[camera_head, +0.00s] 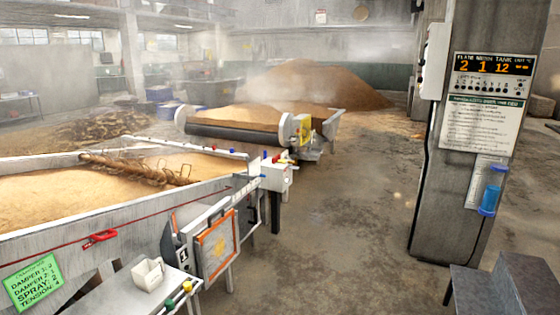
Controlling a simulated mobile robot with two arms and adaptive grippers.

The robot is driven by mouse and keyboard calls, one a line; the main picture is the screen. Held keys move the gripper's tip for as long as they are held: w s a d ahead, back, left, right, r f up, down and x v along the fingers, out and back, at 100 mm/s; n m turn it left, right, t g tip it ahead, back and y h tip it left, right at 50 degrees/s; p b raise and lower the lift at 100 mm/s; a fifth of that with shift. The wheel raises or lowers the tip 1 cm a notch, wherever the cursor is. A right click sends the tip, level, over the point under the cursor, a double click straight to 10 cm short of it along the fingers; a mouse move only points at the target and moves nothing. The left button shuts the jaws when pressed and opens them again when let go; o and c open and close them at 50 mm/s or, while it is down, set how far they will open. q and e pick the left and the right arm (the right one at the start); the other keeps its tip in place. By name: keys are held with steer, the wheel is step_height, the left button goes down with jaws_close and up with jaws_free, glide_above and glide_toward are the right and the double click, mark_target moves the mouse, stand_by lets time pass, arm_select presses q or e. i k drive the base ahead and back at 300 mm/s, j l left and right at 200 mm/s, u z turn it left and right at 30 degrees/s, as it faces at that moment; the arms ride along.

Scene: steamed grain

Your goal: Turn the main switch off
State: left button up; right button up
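No switch is labelled clearly enough for me to tell which one is the main switch. A dark box with an orange-red lever (174,225) stands at the front end of the long grain trough (60,225). A white control box (275,176) with small red, blue and yellow knobs on top is at the trough's right corner. A white box (434,60) is mounted on the left side of the concrete pillar, its front turned partly away. Neither of my grippers is in view.
The pillar (430,225) carries a digital display (494,68) and a notice. A low white bench (160,295) holds a white jug (148,274). A dark stepped block (510,285) stands at lower right. The concrete floor (345,220) between trough and pillar is clear.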

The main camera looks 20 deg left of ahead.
mark_target(276, 159)
steer(key=i+u, duration=0.3)
steer(key=i, duration=0.55)
steer(key=i+u, duration=0.1)
steer(key=i, duration=2.25)
